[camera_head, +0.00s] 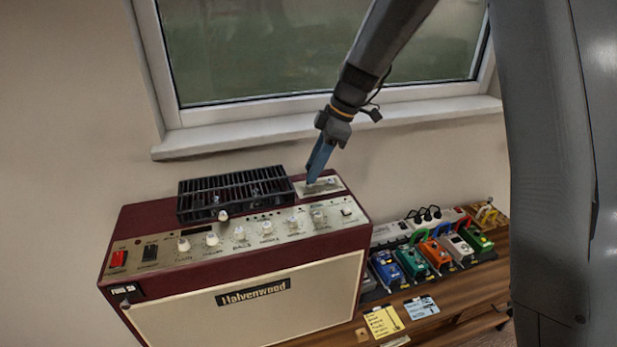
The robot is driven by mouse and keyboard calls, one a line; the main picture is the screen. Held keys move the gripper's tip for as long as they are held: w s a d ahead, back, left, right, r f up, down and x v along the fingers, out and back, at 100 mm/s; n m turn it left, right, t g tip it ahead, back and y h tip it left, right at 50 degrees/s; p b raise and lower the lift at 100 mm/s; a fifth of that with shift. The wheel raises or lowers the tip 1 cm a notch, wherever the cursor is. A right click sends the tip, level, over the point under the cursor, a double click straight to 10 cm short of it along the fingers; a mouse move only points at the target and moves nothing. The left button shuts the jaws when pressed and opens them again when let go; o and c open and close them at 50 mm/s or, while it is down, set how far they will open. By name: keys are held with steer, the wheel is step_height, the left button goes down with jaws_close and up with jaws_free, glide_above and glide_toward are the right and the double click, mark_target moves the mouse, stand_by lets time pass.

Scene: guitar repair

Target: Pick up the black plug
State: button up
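Several small black plug-like pieces (425,213) stand on a pale strip behind the pedals at the right; I cannot tell which one is the black plug of the task.
The dark red Halvenwood amplifier (250,298) fills the left and centre, with a black slatted grille (235,190) on top. Colourful pedals (436,252) line the wooden bench (455,312) at right. Notes (383,321) lie in front. The window sill (230,135) runs behind.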

steer(key=shift+x, duration=0.85)
steer(key=shift+c, duration=0.2)
jaws_close()
steer(key=shift+r, duration=0.1)
